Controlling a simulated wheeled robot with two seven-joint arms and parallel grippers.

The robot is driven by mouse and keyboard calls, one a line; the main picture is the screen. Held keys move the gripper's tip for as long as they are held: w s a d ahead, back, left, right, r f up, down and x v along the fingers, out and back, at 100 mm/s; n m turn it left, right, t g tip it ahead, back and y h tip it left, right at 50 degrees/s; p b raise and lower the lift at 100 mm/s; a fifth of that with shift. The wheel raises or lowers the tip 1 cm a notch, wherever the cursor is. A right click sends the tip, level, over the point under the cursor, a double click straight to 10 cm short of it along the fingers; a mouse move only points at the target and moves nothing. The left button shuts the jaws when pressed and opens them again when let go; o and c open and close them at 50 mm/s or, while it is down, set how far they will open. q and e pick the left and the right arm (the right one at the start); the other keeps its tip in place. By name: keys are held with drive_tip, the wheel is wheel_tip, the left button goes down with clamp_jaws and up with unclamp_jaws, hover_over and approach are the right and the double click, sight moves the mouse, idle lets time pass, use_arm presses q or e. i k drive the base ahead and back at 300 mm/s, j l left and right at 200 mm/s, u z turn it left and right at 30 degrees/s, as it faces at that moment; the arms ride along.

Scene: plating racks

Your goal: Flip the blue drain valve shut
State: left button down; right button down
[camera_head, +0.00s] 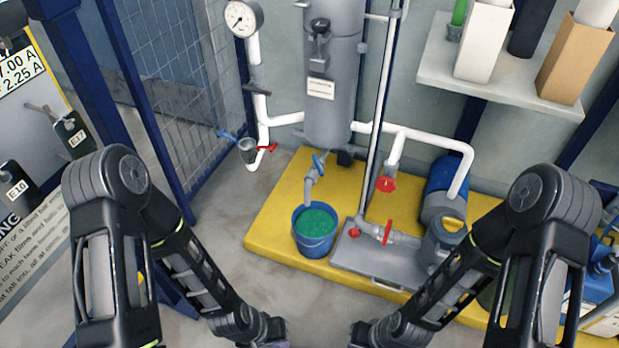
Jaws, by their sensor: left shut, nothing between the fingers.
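A blue valve handle (318,165) sits on the grey outlet pipe at the foot of the tall grey cylinder (332,113). The pipe's mouth points down over a blue bucket (314,249) holding green liquid. A second blue lever (228,137) sticks out to the left, beside a small cup near the white pipe. I cannot tell from here how far either valve is turned. My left gripper (272,332) is at the bottom edge, shut and empty, below and left of the bucket in the picture, apart from both valves. My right gripper (367,334) is partly cut off at the bottom edge; its fingers are unclear.
Red valve handles (387,233) are on the pipes right of the bucket, by a blue pump motor (440,186). A yellow platform (270,226) carries the bucket. A mesh fence (168,90) stands left, and a shelf (500,78) hangs upper right. Floor left of the platform is clear.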

sight(315, 161)
drive_tip(key=k, duration=0.45)
drive_tip(key=u, duration=1.8)
drive_tip(key=i+l, duration=0.1)
drive_tip(key=l, duration=0.35)
drive_tip(key=i+l, duration=0.1)
drive_tip(key=l, duration=0.3)
drive_tip(key=i+l, duration=0.1)
drive_tip(key=l, duration=0.35)
drive_tip(key=i+l, duration=0.1)
drive_tip(key=l, duration=0.35)
drive_tip(key=u, duration=0.05)
